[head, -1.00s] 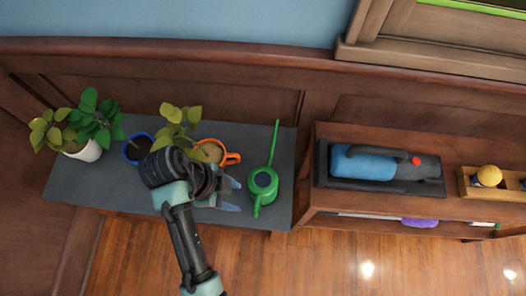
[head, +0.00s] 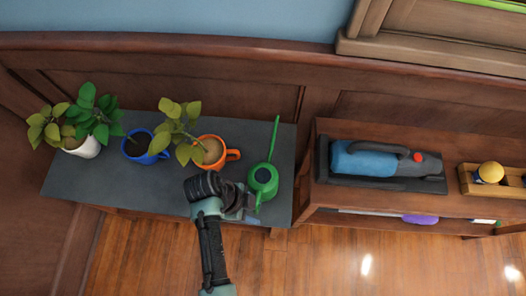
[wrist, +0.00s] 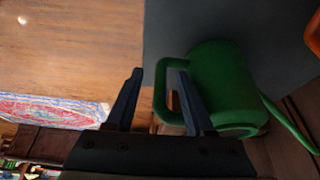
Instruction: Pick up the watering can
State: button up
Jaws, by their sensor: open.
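The green watering can (head: 263,180) stands on the dark grey top of the low shelf (head: 91,180), its long thin spout pointing to the back wall in the head view. In the wrist view the can (wrist: 222,82) lies to the right, with its handle loop reaching in between my two fingers. My gripper (wrist: 158,75) is open, with one finger on each side of part of the handle, and not closed on it. In the head view my gripper (head: 248,205) is at the front left of the can, and its fingertips are partly hidden.
An orange mug (head: 211,152), a blue mug (head: 146,147) and a white pot (head: 84,147) with leafy plants stand to the left. A wood bookcase to the right holds a blue and grey appliance (head: 385,160) in a dark tray. Wood floor lies in front.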

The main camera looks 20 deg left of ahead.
jog(key=shift+w+d+f, duration=0.1)
jog(key=shift+d+f, duration=0.05)
jog(key=shift+f, duration=0.3)
grip_shut()
jog(key=shift+r, duration=0.1)
dwell(1.0)
